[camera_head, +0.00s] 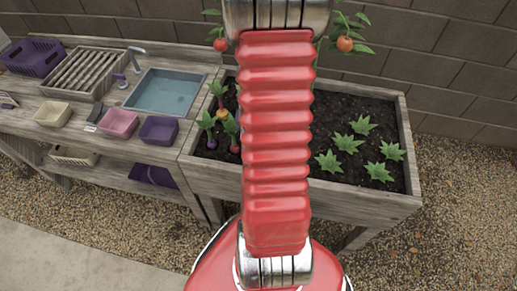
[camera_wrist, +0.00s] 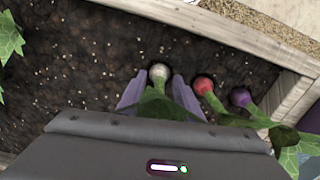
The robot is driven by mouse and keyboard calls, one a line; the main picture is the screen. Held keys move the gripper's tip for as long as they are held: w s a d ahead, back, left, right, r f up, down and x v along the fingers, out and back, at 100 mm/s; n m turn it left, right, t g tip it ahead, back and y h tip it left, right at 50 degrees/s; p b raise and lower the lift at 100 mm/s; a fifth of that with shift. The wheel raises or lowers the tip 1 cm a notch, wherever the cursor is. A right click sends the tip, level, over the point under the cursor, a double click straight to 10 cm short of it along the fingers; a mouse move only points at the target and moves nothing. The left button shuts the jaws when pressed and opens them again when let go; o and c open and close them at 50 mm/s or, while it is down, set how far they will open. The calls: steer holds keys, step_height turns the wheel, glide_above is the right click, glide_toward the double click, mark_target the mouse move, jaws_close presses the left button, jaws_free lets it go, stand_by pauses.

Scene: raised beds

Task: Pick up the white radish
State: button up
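The white radish (camera_wrist: 159,71) shows in the wrist view as a pale round top in dark soil, with green leaves below it in the picture. My gripper (camera_wrist: 158,87) is open, with one purple finger on each side of the radish and its leaves. I cannot tell whether either finger touches them. In the head view my red arm covers the middle of the bed, and I can make out neither the white radish nor my gripper there.
A red radish (camera_wrist: 203,86) and a purple one (camera_wrist: 240,97) stand close right of my right finger. The wooden bed wall (camera_wrist: 224,33) runs beyond them. Leafy plants (camera_head: 347,143) fill the bed's right side. A sink (camera_head: 165,91) and small bins stand left.

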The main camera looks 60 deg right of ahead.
steer(key=shift+c, duration=0.6)
jaws_close()
